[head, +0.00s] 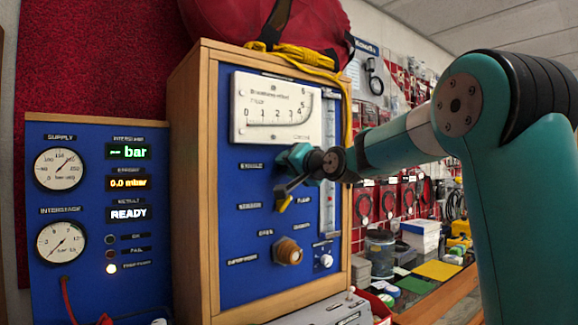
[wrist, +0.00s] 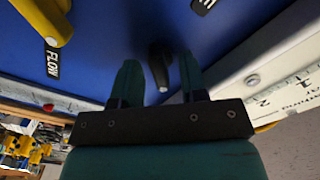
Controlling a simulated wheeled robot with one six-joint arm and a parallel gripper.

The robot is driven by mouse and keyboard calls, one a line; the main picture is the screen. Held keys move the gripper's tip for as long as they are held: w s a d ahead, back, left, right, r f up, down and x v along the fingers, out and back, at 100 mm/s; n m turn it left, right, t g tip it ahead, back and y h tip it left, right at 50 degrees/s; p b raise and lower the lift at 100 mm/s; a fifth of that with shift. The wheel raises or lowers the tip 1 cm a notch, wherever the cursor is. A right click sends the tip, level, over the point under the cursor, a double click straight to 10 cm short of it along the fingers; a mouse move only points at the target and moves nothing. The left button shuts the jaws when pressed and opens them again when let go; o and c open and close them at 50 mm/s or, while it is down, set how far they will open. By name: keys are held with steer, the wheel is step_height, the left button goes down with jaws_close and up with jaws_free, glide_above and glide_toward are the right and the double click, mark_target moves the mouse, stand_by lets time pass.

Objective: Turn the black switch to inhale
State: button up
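The black switch (wrist: 158,62) sticks out of the blue panel (wrist: 110,35) in the wrist view. It stands between the two teal fingers of my gripper (wrist: 158,76), with visible gaps on both sides. My gripper is open. In the head view, my gripper (head: 295,162) is at the blue front of the wooden cabinet, below the white gauge, and it hides the black switch. A label (head: 252,166) sits left of my gripper, too small to read surely. The switch's pointing direction relative to the labels cannot be told.
The white gauge (head: 277,108) is above. A clear tube (head: 328,215) runs down the right side. A smaller gauge panel (head: 90,285) stands at left.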

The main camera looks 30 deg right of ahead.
steer(key=s+b, duration=0.5)
steer(key=s, duration=1.2)
steer(key=shift+s+d, duration=0.2)
steer(key=shift+d, duration=0.1)
